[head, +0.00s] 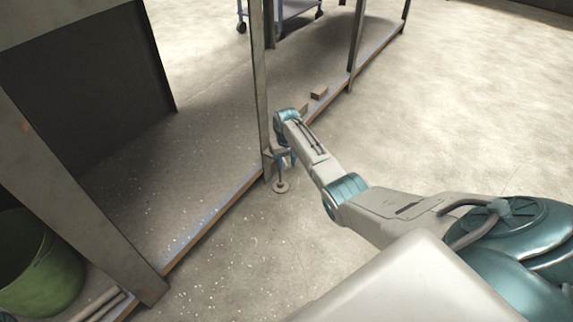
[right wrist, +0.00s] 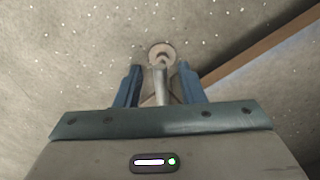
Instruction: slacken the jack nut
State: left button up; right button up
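The jack shows as a thin upright rod on a round foot (head: 281,187) at the base of a shelf post, in the head view. In the right wrist view the rod (right wrist: 161,82) runs up from its round foot (right wrist: 162,53). The jack nut cannot be made out clearly; a tan shape near the rod is partly hidden by my gripper. My right gripper (head: 286,160) is at the jack, beside the post. Its two blue fingers (right wrist: 160,84) are apart, one on each side of the rod, with gaps visible. My left gripper is not in view.
The shelf post (head: 260,85) stands close to my right gripper. The low shelf edge (head: 222,215) runs diagonally past the jack. Small blocks (head: 319,93) lie on the shelf beyond. A green bucket (head: 38,265) is at lower left. Open floor (head: 470,120) lies to the right.

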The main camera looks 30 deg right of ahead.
jog(key=shift+f, duration=0.1)
jog(key=shift+c, duration=0.5)
grip_shut()
